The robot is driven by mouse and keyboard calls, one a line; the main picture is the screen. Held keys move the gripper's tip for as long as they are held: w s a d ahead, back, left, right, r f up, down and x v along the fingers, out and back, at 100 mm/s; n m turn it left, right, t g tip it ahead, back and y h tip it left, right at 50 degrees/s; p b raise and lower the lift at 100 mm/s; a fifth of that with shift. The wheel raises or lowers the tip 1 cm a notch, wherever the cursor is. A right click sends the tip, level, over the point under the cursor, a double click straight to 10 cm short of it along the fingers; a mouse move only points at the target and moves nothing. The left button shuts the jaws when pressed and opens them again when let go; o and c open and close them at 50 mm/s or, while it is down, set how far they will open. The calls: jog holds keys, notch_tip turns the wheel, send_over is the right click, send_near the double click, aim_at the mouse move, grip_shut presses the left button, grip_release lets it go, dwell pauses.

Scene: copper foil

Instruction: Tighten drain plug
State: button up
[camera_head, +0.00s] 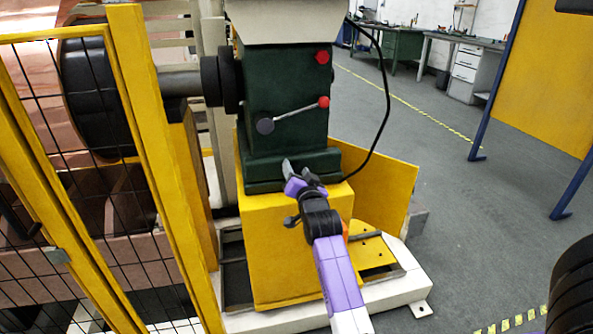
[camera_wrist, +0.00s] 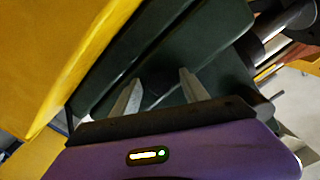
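My gripper (camera_head: 302,172) is at the front of the machine, near the seam between the dark green housing (camera_head: 286,105) and the yellow base block (camera_head: 290,245). In the wrist view my gripper (camera_wrist: 160,77) has its two grey fingers apart, with nothing seen between them. Dark green stepped surfaces (camera_wrist: 170,50) lie beyond the fingers, and a yellow face (camera_wrist: 60,50) fills the left. I cannot make out a drain plug in either view.
A lever (camera_head: 295,115) with a red knob and a black cable (camera_head: 386,90) are on the machine. A yellow mesh fence (camera_head: 145,130) stands at left. A pale base frame (camera_head: 400,285) surrounds the yellow block. Open grey floor (camera_head: 480,210) lies at right.

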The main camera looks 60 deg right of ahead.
jog(key=v, duration=0.7)
jog(key=shift+s+a, duration=0.25)
dwell(0.7)
